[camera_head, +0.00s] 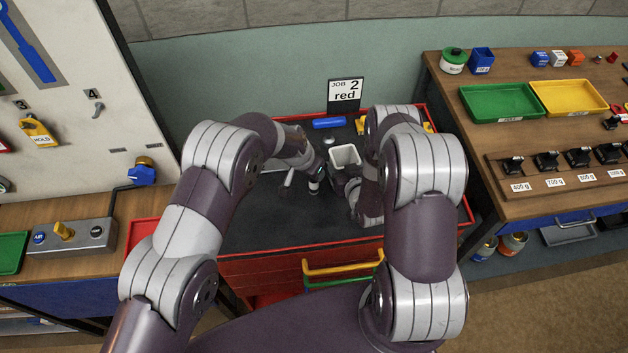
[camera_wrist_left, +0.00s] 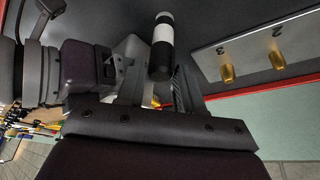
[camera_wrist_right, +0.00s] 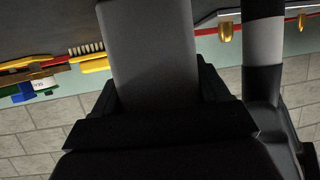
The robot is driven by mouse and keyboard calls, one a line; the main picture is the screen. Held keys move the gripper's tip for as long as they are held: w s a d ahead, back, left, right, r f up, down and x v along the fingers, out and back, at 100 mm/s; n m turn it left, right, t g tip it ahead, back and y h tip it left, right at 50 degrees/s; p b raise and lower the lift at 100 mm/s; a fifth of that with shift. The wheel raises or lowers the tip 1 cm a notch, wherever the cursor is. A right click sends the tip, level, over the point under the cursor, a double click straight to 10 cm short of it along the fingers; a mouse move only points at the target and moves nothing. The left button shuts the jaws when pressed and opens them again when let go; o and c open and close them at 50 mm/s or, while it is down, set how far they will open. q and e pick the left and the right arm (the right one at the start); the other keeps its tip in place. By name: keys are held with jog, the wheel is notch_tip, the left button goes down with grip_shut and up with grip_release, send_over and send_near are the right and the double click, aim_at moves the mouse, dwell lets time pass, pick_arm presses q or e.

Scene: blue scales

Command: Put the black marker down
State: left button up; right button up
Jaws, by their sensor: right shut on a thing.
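The black marker (camera_head: 313,187), with a white band, is near the middle of the dark bench top. In the left wrist view the marker (camera_wrist_left: 162,45) is between the fingers of my left gripper (camera_wrist_left: 160,85), which look spread with room beside it. My left gripper (camera_head: 317,178) partly hides it in the head view; I cannot tell whether its end touches the bench. My right gripper (camera_head: 345,186) is shut on a white cup (camera_head: 345,156). The cup's grey-looking wall (camera_wrist_right: 150,50) fills its jaws. The marker (camera_wrist_right: 264,50) also shows beside that gripper.
A blue bar (camera_head: 329,123) and a "JOB 2 red" sign (camera_head: 345,95) are behind the cup. A plate with brass pegs (camera_wrist_left: 252,58) lies near the left gripper. The right bench holds green (camera_head: 500,101) and yellow (camera_head: 568,97) trays. Dark bench top is clear in front.

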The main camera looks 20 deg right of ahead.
pick_arm(q)
jog(key=shift+x, duration=1.1)
grip_shut()
notch_tip(320, 180, up, 9)
jog(key=shift+w+d+r, duration=0.1)
jog(key=shift+w+d, duration=0.05)
jog(key=d+r+n, duration=0.1)
jog(key=d+r, duration=0.6)
jog(key=d, duration=0.1)
notch_tip(320, 180, down, 9)
jog(key=shift+d+f, duration=0.2)
jog(key=shift+d, duration=0.15)
